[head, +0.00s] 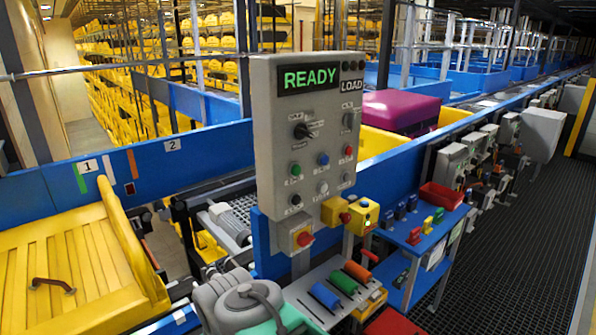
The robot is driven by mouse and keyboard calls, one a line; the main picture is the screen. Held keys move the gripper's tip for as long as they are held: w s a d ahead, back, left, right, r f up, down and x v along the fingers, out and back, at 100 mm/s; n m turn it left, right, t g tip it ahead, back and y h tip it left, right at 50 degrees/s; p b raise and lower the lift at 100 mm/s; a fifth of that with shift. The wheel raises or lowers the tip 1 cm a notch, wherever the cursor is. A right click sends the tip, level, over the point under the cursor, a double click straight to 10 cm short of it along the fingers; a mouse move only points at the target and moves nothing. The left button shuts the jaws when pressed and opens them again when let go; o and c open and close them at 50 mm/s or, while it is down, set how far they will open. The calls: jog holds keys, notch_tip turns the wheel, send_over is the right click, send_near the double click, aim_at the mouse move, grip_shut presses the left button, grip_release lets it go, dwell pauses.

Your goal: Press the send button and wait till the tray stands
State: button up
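A grey control panel (262,150) stands upright in the middle, with a lit green READY display (310,77) and a LOAD label (361,83). It carries a green button (295,170), a blue button (323,158), a red button (348,150) and dark knobs. The small labels are too blurred to tell which is the send button. A yellow tray (20,285) with a brown handle-like piece lies at the left. Another yellow tray (452,117) behind the panel holds a purple suitcase (403,113). Grey rounded links of my arm show at the bottom; my gripper's fingers are not visible.
Blue, green and orange rolls (343,283) lie on a stand in front. A red bin (440,196) rests on a blue shelf at right.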

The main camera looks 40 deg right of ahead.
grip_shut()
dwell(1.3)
